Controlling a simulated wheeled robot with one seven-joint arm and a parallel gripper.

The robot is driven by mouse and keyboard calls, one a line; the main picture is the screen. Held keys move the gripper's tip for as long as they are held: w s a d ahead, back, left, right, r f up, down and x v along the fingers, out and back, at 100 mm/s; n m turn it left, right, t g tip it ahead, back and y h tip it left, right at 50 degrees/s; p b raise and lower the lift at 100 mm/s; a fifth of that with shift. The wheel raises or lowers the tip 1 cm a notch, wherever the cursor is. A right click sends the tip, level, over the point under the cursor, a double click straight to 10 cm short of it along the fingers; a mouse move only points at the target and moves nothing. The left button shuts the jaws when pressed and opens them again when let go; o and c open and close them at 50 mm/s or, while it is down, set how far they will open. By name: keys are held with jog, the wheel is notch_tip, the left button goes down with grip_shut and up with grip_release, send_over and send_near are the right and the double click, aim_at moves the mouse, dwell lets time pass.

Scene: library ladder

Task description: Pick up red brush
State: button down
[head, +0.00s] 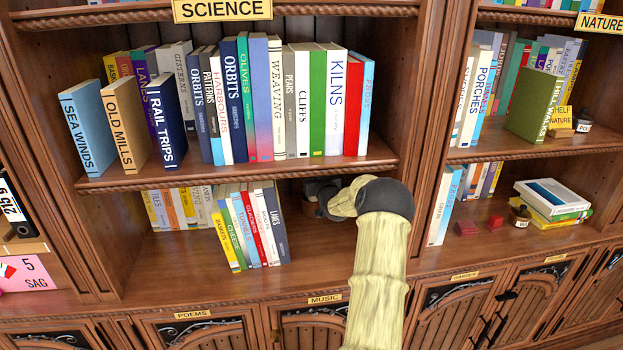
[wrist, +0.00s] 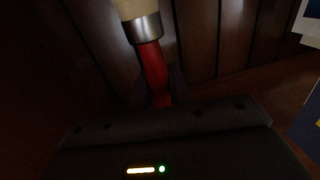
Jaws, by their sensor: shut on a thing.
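The red brush (wrist: 151,62) shows in the wrist view with its red handle, silver metal collar and pale bristles toward the top edge. My gripper (wrist: 160,90) is shut on the red handle, with one dark finger on each side. In the head view my gripper is inside the lower shelf bay under the SCIENCE shelf, right of the book row. My pale arm hides most of it there, and the brush cannot be made out in that view.
A row of books (head: 247,228) stands left of my arm on the lower shelf. The upper shelf board (head: 240,173) is just above my gripper. A wooden upright (head: 428,190) is on the right. Dark back panels (wrist: 235,40) are close behind the brush.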

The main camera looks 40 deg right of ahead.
jog(key=b+v, duration=0.2)
jog(key=v, duration=1.3)
jog(key=shift+s+b, duration=0.35)
jog(key=shift+w+a, duration=0.1)
jog(key=shift+a, duration=0.1)
jog(key=shift+d, duration=0.1)
